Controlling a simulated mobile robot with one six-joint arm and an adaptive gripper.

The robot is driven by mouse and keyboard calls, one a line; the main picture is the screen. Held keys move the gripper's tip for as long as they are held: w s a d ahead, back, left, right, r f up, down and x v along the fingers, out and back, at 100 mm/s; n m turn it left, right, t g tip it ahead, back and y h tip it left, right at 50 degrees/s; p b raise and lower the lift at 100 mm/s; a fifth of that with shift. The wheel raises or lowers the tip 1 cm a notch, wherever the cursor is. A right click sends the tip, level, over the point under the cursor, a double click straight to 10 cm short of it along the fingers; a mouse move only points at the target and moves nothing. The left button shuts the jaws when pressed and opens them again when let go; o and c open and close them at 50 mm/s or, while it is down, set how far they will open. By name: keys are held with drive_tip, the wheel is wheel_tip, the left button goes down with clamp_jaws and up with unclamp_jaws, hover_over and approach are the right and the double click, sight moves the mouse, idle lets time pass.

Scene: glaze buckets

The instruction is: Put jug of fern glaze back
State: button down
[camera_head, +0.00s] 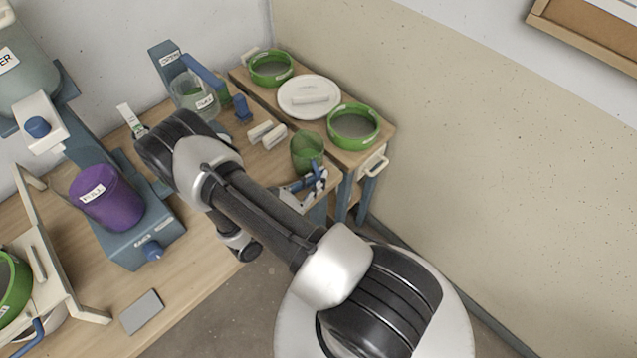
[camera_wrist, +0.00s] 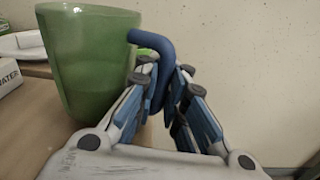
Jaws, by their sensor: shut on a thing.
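My gripper (camera_head: 318,180) is beside the jug at the table's edge. In the wrist view my gripper (camera_wrist: 168,85) is shut on the handle. I cannot tell whether the jug's base touches the wood.
Two green-rimmed sieves (camera_head: 354,146) (camera_head: 270,82) and a white lid (camera_head: 310,111) lie on the right-hand table (camera_head: 385,131). A clear labelled vessel (camera_head: 186,104) stands by a blue stand. A purple bucket (camera_head: 104,212) sits on a blue base at left. Pale blocks (camera_head: 274,137) lie between.

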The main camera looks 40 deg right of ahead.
drive_tip(key=shift+f, duration=0.85)
drive_tip(key=shift+f+b, duration=0.2)
drive_tip(key=shift+b, duration=0.15)
drive_tip(key=c, duration=1.7)
unclamp_jaws()
drive_tip(key=shift+o, duration=0.2)
drive_tip(key=shift+r, duration=0.1)
